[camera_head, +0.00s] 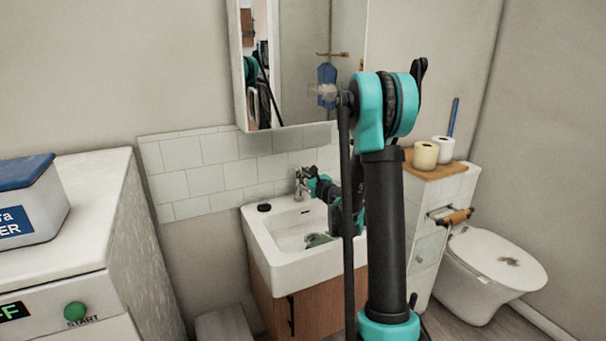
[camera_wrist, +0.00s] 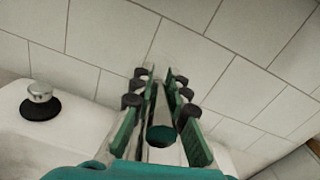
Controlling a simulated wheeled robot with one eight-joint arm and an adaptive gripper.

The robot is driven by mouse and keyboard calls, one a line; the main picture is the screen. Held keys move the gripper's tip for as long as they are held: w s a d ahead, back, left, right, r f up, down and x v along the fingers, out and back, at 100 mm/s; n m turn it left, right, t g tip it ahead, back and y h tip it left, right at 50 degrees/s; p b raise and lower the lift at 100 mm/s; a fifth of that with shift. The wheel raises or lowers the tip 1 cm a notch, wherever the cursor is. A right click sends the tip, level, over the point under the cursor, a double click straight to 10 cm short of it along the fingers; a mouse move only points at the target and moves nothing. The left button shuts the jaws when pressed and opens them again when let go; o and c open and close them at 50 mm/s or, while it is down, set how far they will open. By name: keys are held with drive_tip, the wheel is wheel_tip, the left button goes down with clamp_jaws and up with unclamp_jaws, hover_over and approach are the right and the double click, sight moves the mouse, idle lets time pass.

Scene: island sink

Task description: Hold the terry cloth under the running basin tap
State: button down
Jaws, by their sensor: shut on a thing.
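The basin tap (camera_head: 298,186) stands at the back of the white basin (camera_head: 262,240). My gripper (camera_head: 310,180) is at the top of the tap, its arm reaching in from the right. In the wrist view, my gripper (camera_wrist: 158,82) has its fingers closed around a grey metal part of the tap (camera_wrist: 158,108), apparently its lever. A small green thing (camera_head: 319,240), perhaps the terry cloth, lies in the basin bowl, partly hidden by my arm. I cannot see whether water runs.
A black plug (camera_head: 264,207) with a metal knob, also in the wrist view (camera_wrist: 40,105), lies on the basin's back left corner. White tiles (camera_head: 205,180) rise close behind the tap. A washing machine (camera_head: 125,240) stands left; a toilet (camera_head: 490,265) and cabinet (camera_head: 425,235) stand right.

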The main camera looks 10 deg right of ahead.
drive_tip(key=shift+w+r+g, duration=0.15)
drive_tip(key=shift+r+g, duration=0.05)
drive_tip(key=shift+g, duration=0.4)
idle(0.3)
drive_tip(key=c, duration=1.5)
unclamp_jaws()
drive_tip(key=v, duration=1.2)
drive_tip(key=shift+a+r, duration=0.1)
drive_tip(key=shift+a, duration=0.1)
